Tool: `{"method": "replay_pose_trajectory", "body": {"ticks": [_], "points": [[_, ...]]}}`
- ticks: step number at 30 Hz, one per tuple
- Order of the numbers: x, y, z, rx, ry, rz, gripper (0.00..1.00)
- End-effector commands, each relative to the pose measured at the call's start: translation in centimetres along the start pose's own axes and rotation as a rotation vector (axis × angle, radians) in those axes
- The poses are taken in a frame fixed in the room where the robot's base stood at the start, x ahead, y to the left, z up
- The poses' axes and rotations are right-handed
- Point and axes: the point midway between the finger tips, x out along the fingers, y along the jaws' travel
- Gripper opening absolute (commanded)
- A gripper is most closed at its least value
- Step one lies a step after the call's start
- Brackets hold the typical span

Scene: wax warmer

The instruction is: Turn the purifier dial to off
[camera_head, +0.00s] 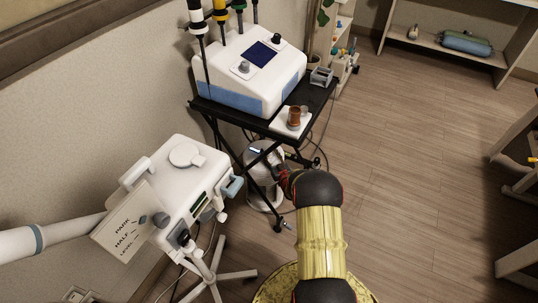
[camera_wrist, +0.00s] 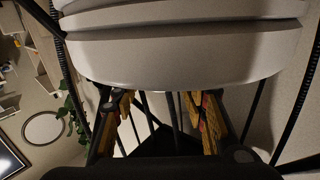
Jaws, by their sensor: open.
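A pale round floor unit (camera_head: 260,199), which looks like the purifier, stands under the black cart. Its top carries a small dark display, and my arm partly covers it. I cannot make out its dial or the dial's setting. My gripper (camera_head: 278,172) is beside the unit's upper right side in the head view, mostly hidden by my arm. In the wrist view my gripper (camera_wrist: 160,104) is open, with nothing between its fingers. A large pale rounded body (camera_wrist: 180,50) fills the picture just beyond the fingertips; I cannot tell whether they touch.
The black cart (camera_head: 331,92) holds a white machine (camera_head: 285,73) with knobs and a screen, and a brown cup (camera_head: 294,117). Its thin legs and cables stand close around my gripper. A white wheeled machine (camera_head: 165,180) stands at left. Floor (camera_head: 420,150) at right is clear.

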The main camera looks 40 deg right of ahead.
Motion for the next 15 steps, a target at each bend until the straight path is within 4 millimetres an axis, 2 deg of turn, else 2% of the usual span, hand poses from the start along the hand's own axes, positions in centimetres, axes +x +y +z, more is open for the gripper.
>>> {"method": "replay_pose_trajectory", "body": {"ticks": [11,15], "points": [[0.67,0.02,-0.06,0.0,0.0,0.0,0.43],[0.67,0.01,-0.06,0.0,0.0,0.0,0.35]]}}
